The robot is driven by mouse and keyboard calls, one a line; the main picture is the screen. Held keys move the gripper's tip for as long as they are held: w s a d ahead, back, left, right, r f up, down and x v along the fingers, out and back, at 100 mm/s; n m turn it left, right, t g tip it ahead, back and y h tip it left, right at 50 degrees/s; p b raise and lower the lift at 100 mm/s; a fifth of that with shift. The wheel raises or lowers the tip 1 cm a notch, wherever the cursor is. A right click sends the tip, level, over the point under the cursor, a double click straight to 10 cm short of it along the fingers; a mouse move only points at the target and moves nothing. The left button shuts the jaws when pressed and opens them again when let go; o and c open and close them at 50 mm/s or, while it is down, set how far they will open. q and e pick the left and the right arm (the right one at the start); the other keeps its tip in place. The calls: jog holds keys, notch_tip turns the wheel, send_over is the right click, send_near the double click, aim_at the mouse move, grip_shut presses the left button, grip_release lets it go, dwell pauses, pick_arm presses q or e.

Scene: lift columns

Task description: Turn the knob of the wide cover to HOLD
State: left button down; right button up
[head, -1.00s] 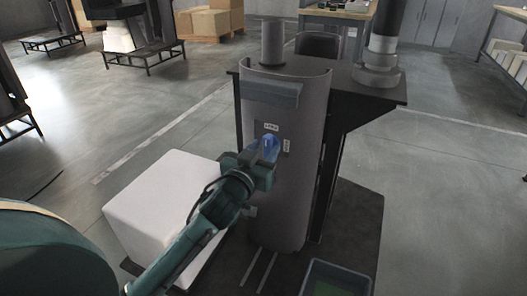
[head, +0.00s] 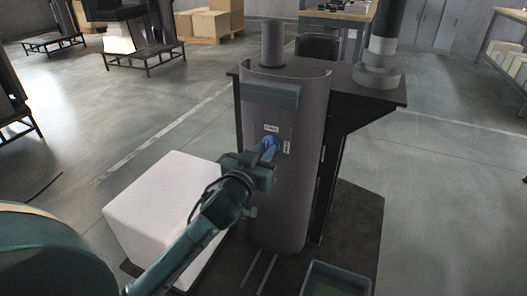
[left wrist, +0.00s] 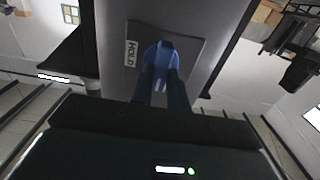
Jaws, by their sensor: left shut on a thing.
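The wide cover (head: 290,195) is a tall grey curved panel on the column in the middle of the head view. Its blue knob (head: 269,146) sits on a darker plate, with one white label above it and another to its right. In the left wrist view the knob (left wrist: 161,58) shows close up, and the label to its left reads HOLD (left wrist: 132,53). My left gripper (head: 264,158) is shut on the knob; its dark fingers (left wrist: 162,85) reach it from below in the wrist view. The knob's exact pointing is partly hidden by the fingers. My right gripper is in neither view.
A white block (head: 165,205) stands left of the column, close to my left arm. A dark table top (head: 340,87) with a grey pipe adjoins the column's back right. A grey bin (head: 338,280) lies at front right. The floor farther right is clear.

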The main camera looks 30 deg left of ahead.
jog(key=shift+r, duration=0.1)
pick_arm(q)
jog(key=shift+r+m+p, duration=0.1)
jog(key=shift+m+p, duration=0.5)
jog(key=shift+p, duration=0.1)
jog(key=shift+d+m+p, duration=0.1)
jog(key=shift+m+p, duration=0.5)
jog(key=shift+m, duration=0.2)
jog(key=shift+d+f+m+p, duration=0.15)
jog(key=shift+m+p, duration=0.8)
jog(key=shift+m, duration=1.6)
jog(key=shift+f+m+p, duration=0.1)
jog(key=shift+m+p, duration=0.9)
jog(key=shift+m, duration=1.5)
jog(key=shift+d+f+m+p, duration=0.15)
jog(key=shift+m+p, duration=0.8)
jog(key=shift+m, duration=1.6)
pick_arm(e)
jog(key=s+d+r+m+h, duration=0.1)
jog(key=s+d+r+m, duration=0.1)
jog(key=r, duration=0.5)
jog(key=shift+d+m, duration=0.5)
pick_arm(q)
jog(key=shift+a, duration=0.1)
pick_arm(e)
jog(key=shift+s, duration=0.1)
